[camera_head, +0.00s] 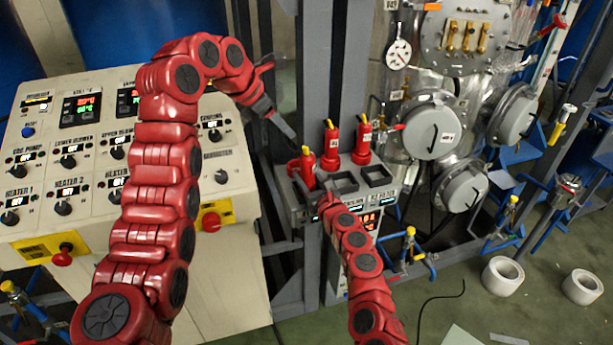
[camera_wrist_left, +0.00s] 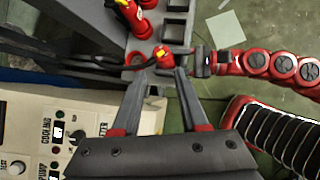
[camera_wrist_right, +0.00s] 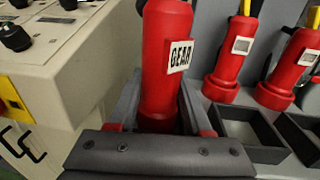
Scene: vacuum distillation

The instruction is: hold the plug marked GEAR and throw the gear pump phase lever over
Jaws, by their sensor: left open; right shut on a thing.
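The red plug marked GEAR (camera_wrist_right: 165,50) stands upright in the right wrist view, with my right gripper (camera_wrist_right: 158,104) shut around its lower body. In the head view the same plug (camera_head: 307,168) is the leftmost of three on the grey socket panel, with a yellow piece on top. My left gripper (camera_head: 291,134) is open, pointing down just above and left of that plug. In the left wrist view its fingers (camera_wrist_left: 162,74) lie apart, with the plug's yellow-topped end (camera_wrist_left: 160,54) between their tips in the picture. I cannot tell which part is the phase lever.
Two more red plugs (camera_head: 331,142) (camera_head: 362,142) stand close behind and to the right. Empty square sockets (camera_head: 377,175) lie beside them. A cream control cabinet (camera_head: 235,255) with knobs stands at left. Metal vessels (camera_head: 432,128) and pipes are at right.

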